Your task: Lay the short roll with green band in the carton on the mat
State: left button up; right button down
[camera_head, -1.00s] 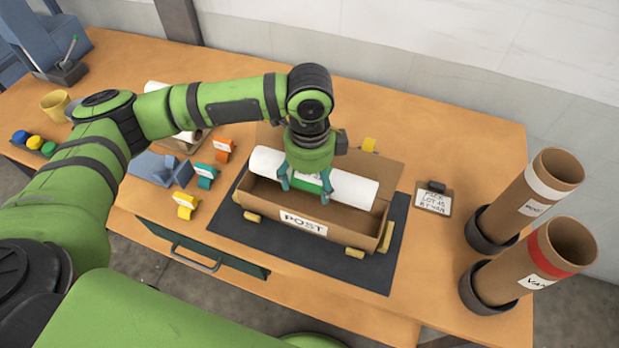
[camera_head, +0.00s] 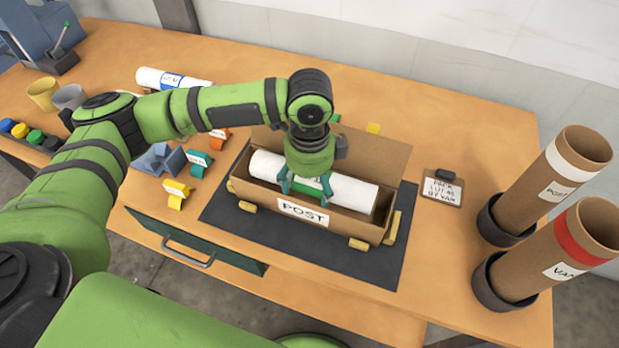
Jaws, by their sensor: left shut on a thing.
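The short white roll with green band (camera_head: 348,190) lies lengthwise at the open carton. Its green band shows between the fingers of my left gripper (camera_head: 306,189), which is shut on it from above. The brown carton (camera_head: 252,193), labelled POST, sits on the dark mat (camera_head: 230,220) with its back flap raised. The roll is within the carton's outline, partly below the front wall's rim; whether it touches the bottom is hidden. My right gripper does not show.
Yellow blocks (camera_head: 359,244) sit around the carton. Two upright tubes, POST (camera_head: 540,185) and VAN (camera_head: 555,250), stand at the right. A clipboard note (camera_head: 442,190) lies between. Coloured tape dispensers (camera_head: 176,193) and another roll (camera_head: 165,78) are at the left.

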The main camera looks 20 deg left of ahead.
pick_arm(q)
jog(key=o, duration=1.3)
jog(key=c, duration=0.6)
jog(key=shift+s, duration=0.25)
jog(key=shift+c, duration=0.3)
jog(key=shift+s+f, duration=0.1)
jog(key=shift+f, duration=0.05)
jog(key=shift+o, duration=0.8)
